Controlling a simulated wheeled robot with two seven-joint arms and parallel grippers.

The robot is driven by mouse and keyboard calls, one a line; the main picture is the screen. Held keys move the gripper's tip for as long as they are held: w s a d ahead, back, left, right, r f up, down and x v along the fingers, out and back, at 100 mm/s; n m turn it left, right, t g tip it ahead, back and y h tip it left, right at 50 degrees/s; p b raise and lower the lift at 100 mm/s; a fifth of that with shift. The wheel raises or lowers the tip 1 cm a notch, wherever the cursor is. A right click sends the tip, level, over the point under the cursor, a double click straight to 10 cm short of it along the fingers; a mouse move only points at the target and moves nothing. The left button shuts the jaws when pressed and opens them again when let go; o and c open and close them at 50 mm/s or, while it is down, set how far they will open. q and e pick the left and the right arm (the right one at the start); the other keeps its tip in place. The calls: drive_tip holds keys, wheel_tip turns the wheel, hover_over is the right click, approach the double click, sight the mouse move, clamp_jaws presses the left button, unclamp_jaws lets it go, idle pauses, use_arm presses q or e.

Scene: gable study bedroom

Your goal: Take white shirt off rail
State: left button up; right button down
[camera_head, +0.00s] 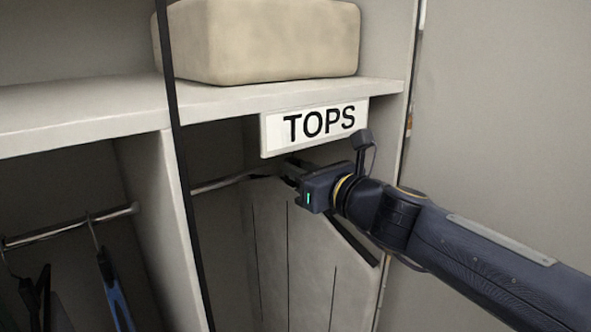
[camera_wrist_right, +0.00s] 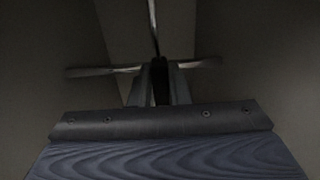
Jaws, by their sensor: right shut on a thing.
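A white shirt (camera_head: 310,265) hangs as a pale panel below the TOPS sign, with a dark sloping hanger edge (camera_head: 354,240) at its right. My right gripper (camera_head: 288,176) is at the top of it, by the rail (camera_head: 232,182) under the shelf. In the right wrist view the fingers (camera_wrist_right: 159,85) are shut on a dark upright piece, which looks like the top of the hanger. Thin metallic bars cross and rise behind the fingertips; I cannot tell which is rail. The hook is hidden in the head view. My left gripper is out of view.
The TOPS sign (camera_head: 318,127) is on the shelf edge (camera_head: 225,103) just above my right gripper. A beige box (camera_head: 270,42) stands on the shelf.

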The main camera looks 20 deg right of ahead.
drive_tip(key=shift+v, duration=2.8)
drive_tip(key=shift+f, duration=0.1)
drive_tip(key=v, duration=2)
